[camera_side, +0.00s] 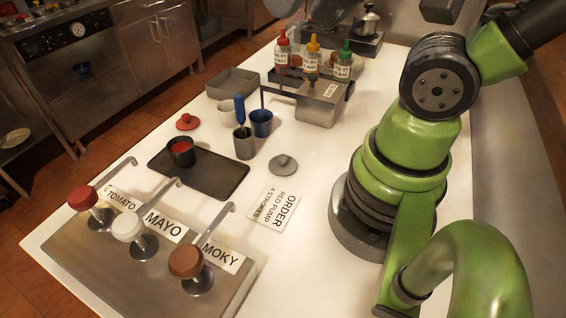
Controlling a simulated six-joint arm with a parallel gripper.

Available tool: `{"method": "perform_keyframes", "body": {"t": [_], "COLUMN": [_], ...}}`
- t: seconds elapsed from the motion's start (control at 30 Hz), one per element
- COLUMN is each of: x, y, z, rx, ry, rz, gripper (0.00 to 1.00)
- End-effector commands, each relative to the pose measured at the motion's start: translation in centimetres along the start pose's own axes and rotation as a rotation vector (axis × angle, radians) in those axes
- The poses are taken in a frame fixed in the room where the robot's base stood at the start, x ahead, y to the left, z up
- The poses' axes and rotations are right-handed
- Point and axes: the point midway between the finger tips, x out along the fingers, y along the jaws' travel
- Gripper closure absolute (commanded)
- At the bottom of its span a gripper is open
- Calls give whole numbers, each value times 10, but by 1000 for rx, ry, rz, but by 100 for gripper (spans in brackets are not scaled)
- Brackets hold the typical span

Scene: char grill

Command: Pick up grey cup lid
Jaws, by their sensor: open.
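The grey cup lid (283,165) lies flat on the white table, with its small knob on top. It is right of the grey cup (244,147) and behind the order card (276,207). Nothing touches it. The grey cup holds a blue-handled tool (239,108). My green arm stands at the right and runs out of the picture at the upper right. The jaws of my gripper do not show; grey shapes cut off at the top edge cannot be made out clearly.
A dark tray (223,181) carries a black cup (181,155) with red contents. Blue cup (262,124), white cup (227,117) and red lid (187,122) are nearby. Sauce bottles (312,58) stand in a rack behind. Three pumps line the front left. Table right of the lid is clear.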

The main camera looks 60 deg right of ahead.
Motion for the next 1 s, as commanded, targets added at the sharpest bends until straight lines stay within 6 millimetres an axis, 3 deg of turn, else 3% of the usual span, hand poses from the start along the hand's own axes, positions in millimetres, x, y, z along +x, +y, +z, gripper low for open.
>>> {"method": "perform_keyframes", "body": {"t": [0.2, 0.3, 0.67, 0.77, 1.0], "x": [0, 0, 5, 20, 85], "y": [0, 0, 2, 8, 41], "z": [0, 0, -2, -8, -19], "rx": [0, 0, -22, -89, -403], "ry": [0, 0, -16, -58, -269], "rz": [0, 0, 17, 59, 175], "gripper": [24, 47, 48, 48, 48]}}
